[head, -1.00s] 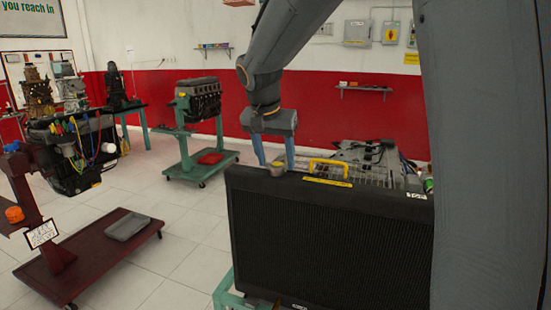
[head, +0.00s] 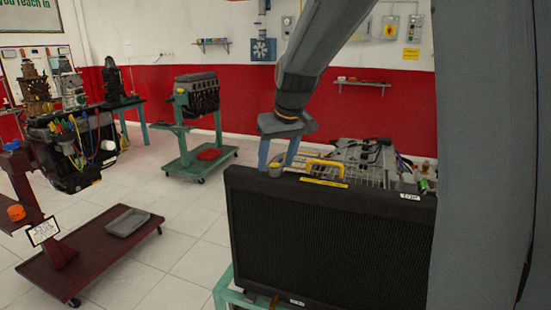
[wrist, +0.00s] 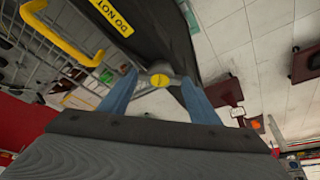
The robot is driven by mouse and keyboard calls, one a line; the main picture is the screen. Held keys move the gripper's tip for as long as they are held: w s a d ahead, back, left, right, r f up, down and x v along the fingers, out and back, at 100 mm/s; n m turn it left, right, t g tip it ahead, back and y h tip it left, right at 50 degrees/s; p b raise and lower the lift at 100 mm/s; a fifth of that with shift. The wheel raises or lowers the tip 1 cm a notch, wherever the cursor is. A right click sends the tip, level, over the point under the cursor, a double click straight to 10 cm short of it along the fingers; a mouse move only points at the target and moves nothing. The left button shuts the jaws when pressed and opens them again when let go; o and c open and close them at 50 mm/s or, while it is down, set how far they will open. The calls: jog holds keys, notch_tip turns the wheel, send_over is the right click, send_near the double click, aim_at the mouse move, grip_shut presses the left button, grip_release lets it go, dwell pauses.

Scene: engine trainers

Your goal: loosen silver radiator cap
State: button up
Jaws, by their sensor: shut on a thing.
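The silver radiator cap (head: 275,171) sits at the top left end of the black radiator (head: 330,235) in the head view. In the wrist view the cap (wrist: 161,79) shows a round yellow top in a silver rim. My gripper (head: 277,166) comes down from above, its two blue fingers on either side of the cap. In the wrist view my gripper (wrist: 159,82) is shut on the cap, which is still at the radiator's top. The cap's underside and neck are hidden.
A yellow handle (head: 327,167) and a yellow warning label (head: 323,182) lie just right of the cap. A wire grille (head: 350,160) and hoses are behind the radiator. Engine stands (head: 197,125) and a maroon trolley (head: 90,255) stand left, with clear floor between.

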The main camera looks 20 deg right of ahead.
jog(key=n+b, duration=0.1)
jog(key=n+y, duration=0.1)
jog(key=n, duration=0.1)
jog(key=n+b, duration=0.1)
jog(key=shift+w+d+f+n+g+y+b, duration=0.1)
jog(key=shift+d+f+n+g+y+b, duration=0.05)
jog(key=shift+d+n+g+y+b, duration=0.2)
jog(key=shift+w+n+g+y+b, duration=0.1)
jog(key=shift+n+g+y+b, duration=0.35)
jog(key=shift+n, duration=0.55)
jog(key=shift+n+g+y+b, duration=0.1)
jog(key=shift+n+g+b, duration=0.1)
jog(key=shift+n+b, duration=0.6)
jog(key=shift+n, duration=0.35)
jog(key=o, duration=1)
jog(key=shift+o, duration=0.2)
jog(key=b+v, duration=0.1)
jog(key=v, duration=0.7)
jog(key=shift+b, duration=0.35)
